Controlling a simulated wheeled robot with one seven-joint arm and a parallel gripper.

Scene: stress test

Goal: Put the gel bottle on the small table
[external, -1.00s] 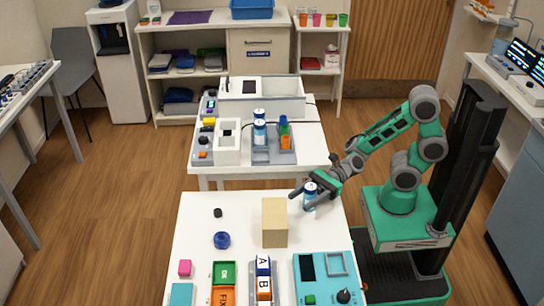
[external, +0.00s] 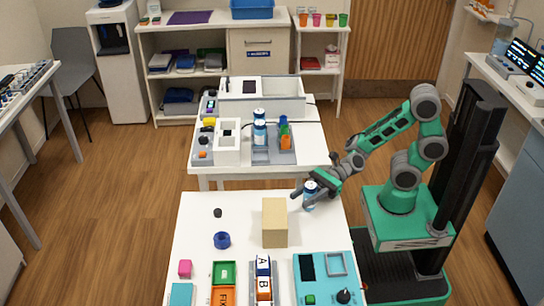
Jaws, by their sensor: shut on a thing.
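My gripper (external: 308,190) is shut on a small blue-and-white bottle (external: 310,200) at the right back edge of the near white table (external: 195,212). The bottle is upright; its label is too small to read, so I cannot tell for sure that it is the gel bottle. Similar blue-and-white bottles (external: 259,131) stand in a grey tray on the white table behind (external: 225,176), with a green bottle (external: 283,125) and an orange item (external: 286,143) beside them. I cannot tell which table is the small one.
A tan block (external: 274,223) stands left of my gripper. A blue ring (external: 222,240) and a black knob (external: 218,213) lie farther left. A teal device (external: 325,275) and lettered blocks (external: 263,280) fill the front. A gap separates the two tables.

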